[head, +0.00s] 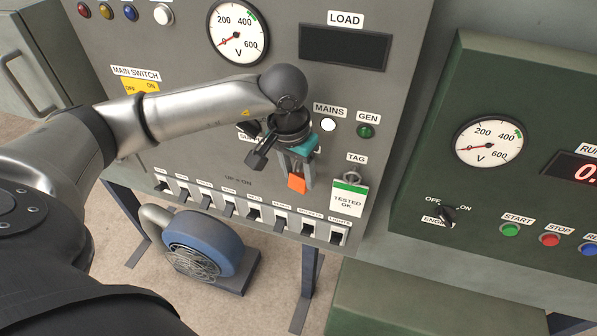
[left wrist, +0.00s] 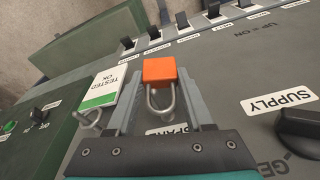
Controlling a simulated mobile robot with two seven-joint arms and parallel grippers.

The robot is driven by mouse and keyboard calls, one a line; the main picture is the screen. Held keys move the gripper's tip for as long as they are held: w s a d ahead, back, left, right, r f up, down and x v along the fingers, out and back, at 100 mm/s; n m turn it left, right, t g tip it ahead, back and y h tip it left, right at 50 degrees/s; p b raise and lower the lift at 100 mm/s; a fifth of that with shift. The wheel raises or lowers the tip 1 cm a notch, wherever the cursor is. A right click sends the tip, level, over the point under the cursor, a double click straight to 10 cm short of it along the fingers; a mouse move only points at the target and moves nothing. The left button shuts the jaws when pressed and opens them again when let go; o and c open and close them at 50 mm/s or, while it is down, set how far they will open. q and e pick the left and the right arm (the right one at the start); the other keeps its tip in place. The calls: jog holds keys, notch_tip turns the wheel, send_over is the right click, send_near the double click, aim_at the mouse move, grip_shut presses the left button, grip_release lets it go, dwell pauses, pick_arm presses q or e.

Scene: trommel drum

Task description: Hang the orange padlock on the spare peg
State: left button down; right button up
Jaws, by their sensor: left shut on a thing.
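The orange padlock (head: 297,183) is at the tip of my left gripper (head: 299,174), in front of the grey panel. In the left wrist view the padlock (left wrist: 159,71) sits between the two grey fingers (left wrist: 160,90), which are shut on it. Its steel shackle points toward the gripper's palm. A partly covered label reading "SPARE" (left wrist: 168,130) shows on the panel behind the shackle. The spare peg itself is not clearly seen; I cannot tell whether the shackle touches it. My right gripper is not in view.
A "TESTED OK" tag (head: 347,197) hangs from a metal loop just right of the gripper. A row of switches (head: 254,214) runs below. A rotary supply switch (left wrist: 300,128) is close by. A green cabinet (head: 480,100) stands at right and a blue blower (head: 205,243) on the floor.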

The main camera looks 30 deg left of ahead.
pick_arm(q)
jog(key=shift+c, duration=1)
grip_release()
notch_tip(320, 180, up, 15)
jog(key=s, duration=0.2)
jog(key=shift+s, duration=0.4)
